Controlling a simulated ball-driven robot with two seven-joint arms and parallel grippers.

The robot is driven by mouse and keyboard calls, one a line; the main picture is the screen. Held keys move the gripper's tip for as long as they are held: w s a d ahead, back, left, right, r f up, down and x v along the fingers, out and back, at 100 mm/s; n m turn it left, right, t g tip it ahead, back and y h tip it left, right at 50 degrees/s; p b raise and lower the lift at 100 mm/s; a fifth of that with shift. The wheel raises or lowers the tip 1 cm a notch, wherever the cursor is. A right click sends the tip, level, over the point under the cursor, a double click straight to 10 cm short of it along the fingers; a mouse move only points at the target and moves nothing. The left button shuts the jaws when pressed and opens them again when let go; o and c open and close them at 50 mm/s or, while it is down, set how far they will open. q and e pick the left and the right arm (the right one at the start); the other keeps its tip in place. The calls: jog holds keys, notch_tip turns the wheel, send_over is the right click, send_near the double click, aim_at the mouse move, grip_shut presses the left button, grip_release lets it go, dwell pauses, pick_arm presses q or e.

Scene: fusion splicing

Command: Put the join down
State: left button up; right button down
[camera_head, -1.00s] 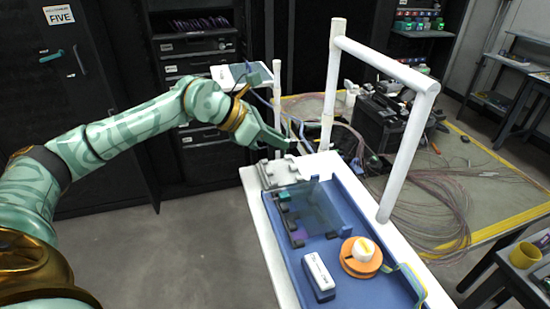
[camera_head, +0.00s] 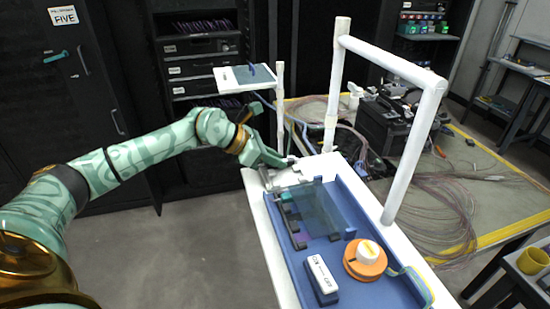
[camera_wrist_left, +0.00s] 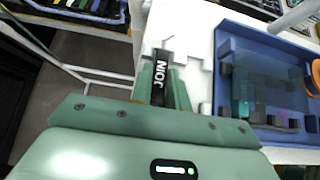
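The join is a black piece with white letters JOIN (camera_wrist_left: 161,82), and it shows in the left wrist view between my green fingers. My left gripper (camera_wrist_left: 160,92) is shut on it. In the head view my left gripper (camera_head: 283,162) is at the far left end of the white cart top (camera_head: 258,210), low over the pale stepped block (camera_head: 288,178). The join is too small or hidden to make out in the head view. In the wrist view the join lies over the white surface beside the blue tray (camera_wrist_left: 222,62); contact cannot be told. My right gripper is not in view.
The blue tray (camera_head: 339,262) holds a clear bluish panel, dark clips, a labelled white-and-blue box (camera_head: 320,276) and an orange spool (camera_head: 364,262). A white pipe frame (camera_head: 400,165) rises along the cart's right side. A small raised shelf (camera_head: 243,76) stands behind my gripper.

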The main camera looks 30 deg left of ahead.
pick_arm(q)
jog(key=o, duration=0.3)
jog(key=shift+r, duration=0.25)
jog(key=v, duration=1.2)
jog(key=shift+p, duration=0.3)
jog(key=shift+d, duration=0.1)
